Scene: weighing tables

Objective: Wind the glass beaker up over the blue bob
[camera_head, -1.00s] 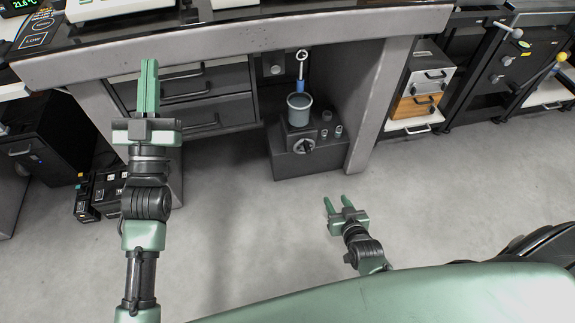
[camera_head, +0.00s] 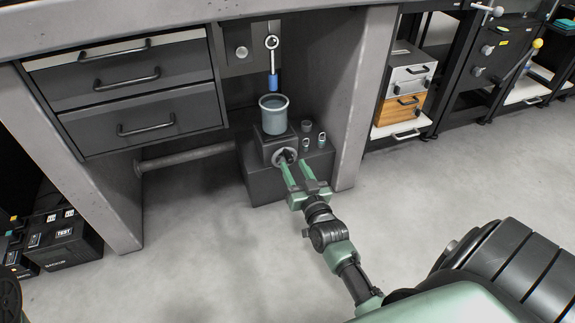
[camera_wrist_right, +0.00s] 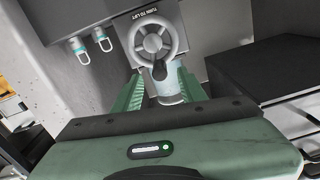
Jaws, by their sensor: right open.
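The glass beaker (camera_head: 273,118) stands upright on a dark lift stand (camera_head: 262,180) under the table. The blue bob (camera_head: 273,82) hangs above it from a pale rod with a ring; its lower end lies just above the beaker's rim in the picture. The stand's hand wheel (camera_head: 280,158) is on its front; it also shows in the right wrist view (camera_wrist_right: 152,43), labelled TURN TO LIFT. My right gripper (camera_head: 292,163) is open, its fingertips close to the wheel; contact cannot be told. A pale blue cylinder (camera_wrist_right: 168,82) shows between its fingers. My left gripper is out of view.
Small fittings (camera_head: 306,140) stand right of the beaker. Table legs flank the bay, with drawers (camera_head: 140,90) to its left. Black boxes (camera_head: 62,245) sit at lower left, and a small cabinet (camera_head: 405,85) stands at right. The floor in front is clear.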

